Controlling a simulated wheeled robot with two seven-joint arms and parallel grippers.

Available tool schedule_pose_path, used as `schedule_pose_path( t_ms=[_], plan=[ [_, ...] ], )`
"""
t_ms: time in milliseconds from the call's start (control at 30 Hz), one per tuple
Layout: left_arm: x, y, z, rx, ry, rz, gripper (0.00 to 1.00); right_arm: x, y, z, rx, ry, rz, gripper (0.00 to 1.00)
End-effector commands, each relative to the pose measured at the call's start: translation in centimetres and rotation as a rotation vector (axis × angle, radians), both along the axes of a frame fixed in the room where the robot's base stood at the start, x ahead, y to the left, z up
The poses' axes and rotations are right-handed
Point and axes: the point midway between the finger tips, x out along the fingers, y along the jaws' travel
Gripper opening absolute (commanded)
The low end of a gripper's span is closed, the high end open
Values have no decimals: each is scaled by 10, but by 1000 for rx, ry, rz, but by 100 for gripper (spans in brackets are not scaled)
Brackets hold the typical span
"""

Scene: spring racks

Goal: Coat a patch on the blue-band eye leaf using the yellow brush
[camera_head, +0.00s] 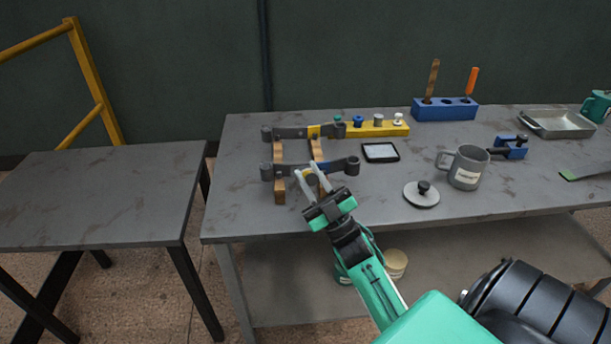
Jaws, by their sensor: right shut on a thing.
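The blue-band eye leaf (338,165) is the nearer of two dark grey leaf springs with rolled ends, lying across wooden blocks on the workbench (240,208). Its blue band shows near the middle. My right gripper (308,176) is at the near side of this leaf, its pale fingers reaching up to it. It is shut on the yellow brush (325,184), of which only a small yellow part shows between the fingers. I cannot tell whether the bristles touch the leaf. My left gripper is out of view.
The yellow-band leaf (290,132) lies behind. A yellow block with knobs (385,129), tablet (380,152), grey lid (421,198), mug (467,170), blue holder with two handles (440,112) and metal tray (560,132) stand rightward. The left table (110,190) is bare.

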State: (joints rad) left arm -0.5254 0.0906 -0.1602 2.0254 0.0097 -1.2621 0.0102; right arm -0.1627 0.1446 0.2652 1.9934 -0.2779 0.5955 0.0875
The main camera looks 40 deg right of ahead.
Motion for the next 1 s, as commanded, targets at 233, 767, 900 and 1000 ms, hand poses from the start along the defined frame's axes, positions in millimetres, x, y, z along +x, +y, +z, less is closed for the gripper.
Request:
schedule_pose_path(
  t_ms=[233,767,900,1000],
  plan=[
    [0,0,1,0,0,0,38,9,13,1,2,-2,2,0],
    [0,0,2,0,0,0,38,21,34,0,0,-2,1,0],
    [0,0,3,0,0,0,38,17,36,1,1,-1,2,0],
    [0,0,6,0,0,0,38,9,41,1,1,0,1,0]
  ],
)
